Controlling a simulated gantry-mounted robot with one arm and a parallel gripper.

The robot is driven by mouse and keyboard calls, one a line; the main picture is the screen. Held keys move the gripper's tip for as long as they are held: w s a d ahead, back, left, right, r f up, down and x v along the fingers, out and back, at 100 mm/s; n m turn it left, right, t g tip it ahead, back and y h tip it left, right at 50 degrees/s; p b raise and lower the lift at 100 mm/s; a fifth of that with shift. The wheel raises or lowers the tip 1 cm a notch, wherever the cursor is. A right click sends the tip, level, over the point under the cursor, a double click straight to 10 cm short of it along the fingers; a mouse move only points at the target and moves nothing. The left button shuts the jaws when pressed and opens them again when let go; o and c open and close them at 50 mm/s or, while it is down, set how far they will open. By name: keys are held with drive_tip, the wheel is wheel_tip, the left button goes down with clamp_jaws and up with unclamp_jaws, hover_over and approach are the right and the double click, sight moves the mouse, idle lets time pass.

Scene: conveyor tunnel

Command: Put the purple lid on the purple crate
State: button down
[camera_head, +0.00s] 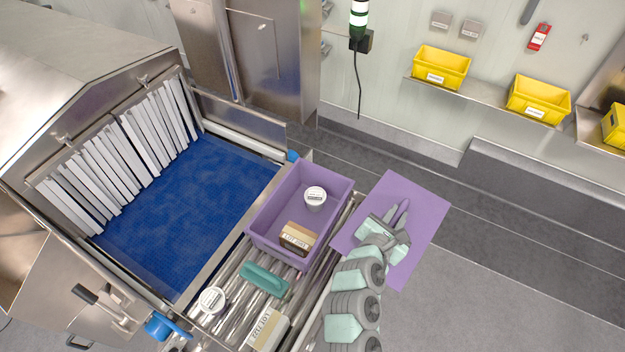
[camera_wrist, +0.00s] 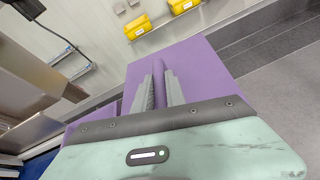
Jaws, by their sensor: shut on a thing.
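The purple crate (camera_head: 263,228) stands on the rollers just past the blue belt. It is uncovered and holds a white round tub (camera_head: 315,197) and a brown labelled box (camera_head: 298,237). The purple lid (camera_head: 425,212) is a flat panel to the right of the crate, beyond the roller edge. My gripper (camera_head: 400,215) is over the lid and shut on its raised ridge. In the wrist view the lid (camera_wrist: 205,65) extends beyond the fingers (camera_wrist: 160,88), and part of the crate shows at lower left, mostly hidden.
A teal object (camera_head: 264,279), a second white tub (camera_head: 212,300) and a labelled box (camera_head: 268,328) lie on the rollers in front of the crate. The tunnel with hanging white strips (camera_head: 120,155) is at left. Yellow bins (camera_head: 441,68) sit on the back wall shelf.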

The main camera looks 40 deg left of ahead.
drive_tip(key=s+a+r+n+y+b, duration=0.15)
drive_tip(key=s+a, duration=0.25)
drive_tip(key=a, duration=0.8)
drive_tip(key=s+a+r+y+b, duration=0.1)
drive_tip(key=s+a+r, duration=0.25)
drive_tip(key=a, duration=0.85)
wheel_tip(320, 180, down, 7)
drive_tip(key=b, duration=0.4)
drive_tip(key=shift+s+r, duration=0.2)
drive_tip(key=shift+s, duration=0.25)
drive_tip(key=shift+f+b, duration=0.9)
drive_tip(key=shift+f, duration=0.65)
drive_tip(key=c, duration=1.3)
unclamp_jaws()
drive_tip(key=shift+s, duration=0.1)
